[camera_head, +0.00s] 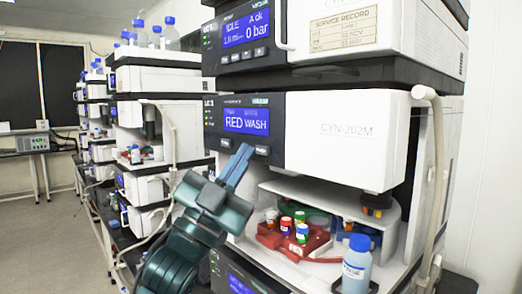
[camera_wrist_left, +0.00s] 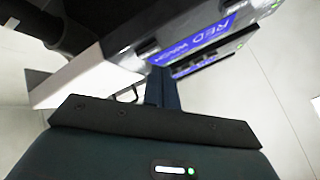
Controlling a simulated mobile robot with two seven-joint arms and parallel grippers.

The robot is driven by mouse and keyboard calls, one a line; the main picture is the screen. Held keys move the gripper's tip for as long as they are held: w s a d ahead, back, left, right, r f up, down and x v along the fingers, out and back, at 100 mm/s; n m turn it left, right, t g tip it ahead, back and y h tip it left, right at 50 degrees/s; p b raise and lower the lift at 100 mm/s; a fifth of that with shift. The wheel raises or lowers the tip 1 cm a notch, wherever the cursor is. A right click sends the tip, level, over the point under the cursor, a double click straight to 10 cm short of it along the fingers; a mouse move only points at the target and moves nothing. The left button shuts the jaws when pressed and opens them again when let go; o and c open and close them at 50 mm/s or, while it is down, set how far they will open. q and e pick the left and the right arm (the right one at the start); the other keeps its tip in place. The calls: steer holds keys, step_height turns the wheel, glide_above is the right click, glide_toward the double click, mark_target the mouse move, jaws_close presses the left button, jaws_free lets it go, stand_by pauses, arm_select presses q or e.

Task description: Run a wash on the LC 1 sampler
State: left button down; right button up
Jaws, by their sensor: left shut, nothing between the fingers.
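The sampler (camera_head: 333,138) is a white unit with a black front panel at its left. Its blue display (camera_head: 246,121) reads "RED WASH" and also shows in the wrist view (camera_wrist_left: 205,42). Small buttons, one of them a right-hand button (camera_head: 262,150), sit below the display; the panel's small unit label is too small to read surely. My left gripper (camera_head: 246,148) is shut and empty, its blue fingers pointing up at the button row. The tips cover part of that row; I cannot tell whether they touch. My right gripper is not in view.
Below the panel is an open bay with a red vial tray (camera_head: 268,238) holding several capped vials. A blue-capped bottle (camera_head: 357,265) stands at its front right. Another unit (camera_head: 378,30) is stacked above. More stacks (camera_head: 150,82) line the left; the aisle floor (camera_head: 40,225) is clear.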

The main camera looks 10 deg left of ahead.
arm_select(q)
steer(key=s+a, duration=0.1)
steer(key=s, duration=0.1)
steer(key=s+a, duration=0.2)
stand_by(0.3)
steer(key=shift+w, duration=0.1)
stand_by(0.3)
